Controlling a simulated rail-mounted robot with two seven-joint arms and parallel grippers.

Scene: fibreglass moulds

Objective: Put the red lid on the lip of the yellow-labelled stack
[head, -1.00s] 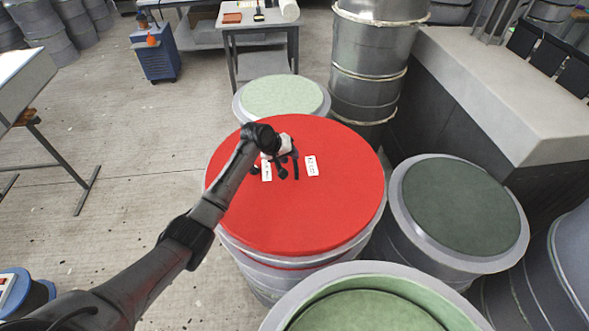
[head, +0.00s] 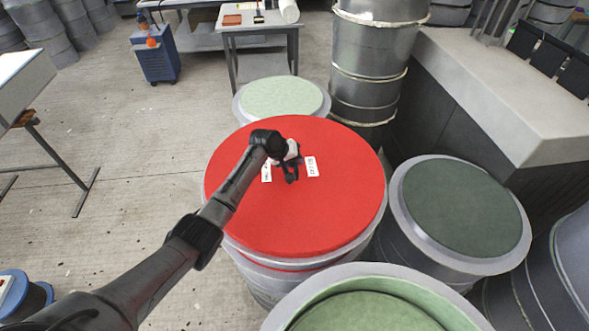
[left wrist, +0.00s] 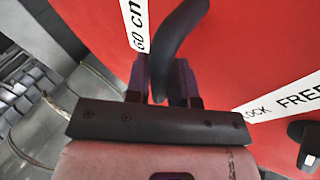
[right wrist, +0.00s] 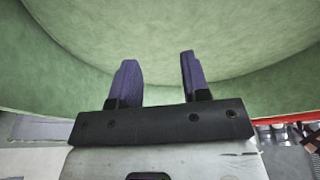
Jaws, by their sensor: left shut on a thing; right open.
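The red lid (head: 240,215) is a large flat disc with white labels, at the centre of the head view. It lies over a grey mould stack (head: 265,285); I cannot tell whether it touches the rim. My left gripper (head: 290,168) is over the lid's middle, shut on its dark curved handle, which shows in the left wrist view (left wrist: 177,40). Red lid surface (left wrist: 240,40) fills much of that view. My right gripper (right wrist: 155,75) is open and empty, in front of a pale green mould interior (right wrist: 150,35). No yellow label can be made out.
A dark green-topped mould (head: 460,205) stands right of the lid and an open green mould (head: 365,312) in front. A pale green-topped mould (head: 282,97) and a tall grey stack (head: 372,70) stand behind.

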